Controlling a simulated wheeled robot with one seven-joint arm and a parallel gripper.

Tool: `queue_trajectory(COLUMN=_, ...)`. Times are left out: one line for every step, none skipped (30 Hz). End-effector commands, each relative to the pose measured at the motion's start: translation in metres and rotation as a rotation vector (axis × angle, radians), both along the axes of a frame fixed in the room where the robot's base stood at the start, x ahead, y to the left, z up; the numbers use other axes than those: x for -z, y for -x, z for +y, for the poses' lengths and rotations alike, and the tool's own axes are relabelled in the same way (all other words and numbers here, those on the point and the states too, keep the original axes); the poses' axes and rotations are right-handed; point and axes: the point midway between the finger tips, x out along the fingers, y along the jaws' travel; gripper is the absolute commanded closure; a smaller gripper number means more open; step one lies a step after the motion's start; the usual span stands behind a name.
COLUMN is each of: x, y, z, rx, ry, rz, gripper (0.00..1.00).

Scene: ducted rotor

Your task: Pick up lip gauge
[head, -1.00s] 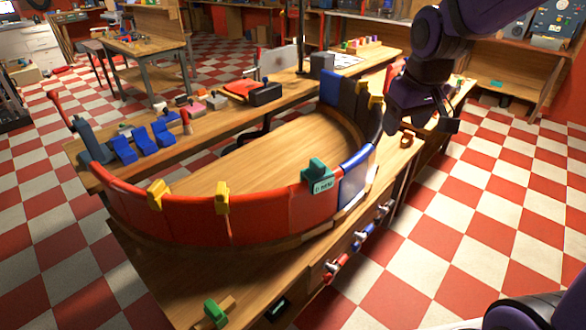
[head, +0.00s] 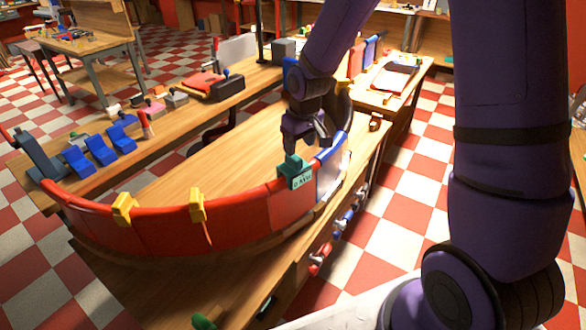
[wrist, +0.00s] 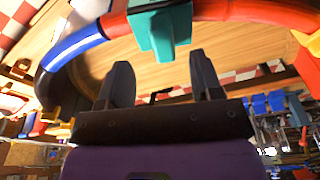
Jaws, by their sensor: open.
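The lip gauge appears to be the teal block with a small display (head: 295,172), sitting on the upper edge of the curved red and blue ring wall (head: 250,200). The gauge also shows in the wrist view (wrist: 165,28), beyond my fingers near the top. My gripper (head: 307,143) is just above and behind the gauge in the head view, apart from it. In the wrist view my gripper (wrist: 160,78) has its two fingers spread, with nothing between them.
Yellow clamps (head: 124,208) sit on the red wall left of the gauge. Blue blocks (head: 100,148) and other tools lie along the bench behind. Red and blue handled clamps (head: 320,255) stick out from the bench front. The wooden surface inside the ring is mostly clear.

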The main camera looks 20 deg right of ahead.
Motion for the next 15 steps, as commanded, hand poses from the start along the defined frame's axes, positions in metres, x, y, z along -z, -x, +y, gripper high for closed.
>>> queue_trajectory(x=0.004, y=0.0, z=0.001, rx=-0.001, ry=0.0, rz=0.002, gripper=0.4)
queue_trajectory(x=0.006, y=0.0, z=0.001, rx=-0.001, ry=0.0, rz=0.002, gripper=0.4)
queue_trajectory(x=0.007, y=-0.001, z=0.001, rx=-0.001, ry=0.0, rz=0.001, gripper=0.4)
queue_trajectory(x=0.008, y=-0.001, z=0.001, rx=-0.001, ry=0.0, rz=0.0, gripper=0.4)
queue_trajectory(x=0.009, y=-0.001, z=0.001, rx=-0.001, ry=0.0, rz=0.0, gripper=0.4)
queue_trajectory(x=0.012, y=-0.002, z=0.002, rx=-0.002, ry=0.001, rz=0.001, gripper=0.4)
queue_trajectory(x=0.014, y=-0.003, z=0.002, rx=-0.002, ry=0.0, rz=0.001, gripper=0.4)
queue_trajectory(x=0.018, y=-0.004, z=0.003, rx=-0.002, ry=0.0, rz=0.002, gripper=0.4)
queue_trajectory(x=0.022, y=-0.005, z=0.004, rx=-0.002, ry=0.0, rz=0.003, gripper=0.4)
queue_trajectory(x=0.026, y=-0.007, z=0.005, rx=-0.002, ry=0.0, rz=0.003, gripper=0.4)
queue_trajectory(x=0.03, y=-0.008, z=0.006, rx=-0.002, ry=0.0, rz=0.003, gripper=0.4)
queue_trajectory(x=0.035, y=-0.01, z=0.008, rx=-0.002, ry=0.0, rz=0.003, gripper=0.4)
queue_trajectory(x=0.039, y=-0.011, z=0.008, rx=-0.002, ry=0.0, rz=0.003, gripper=0.4)
queue_trajectory(x=0.043, y=-0.012, z=0.008, rx=-0.001, ry=0.001, rz=0.004, gripper=0.4)
queue_trajectory(x=0.047, y=-0.013, z=0.008, rx=-0.001, ry=0.0, rz=0.003, gripper=0.4)
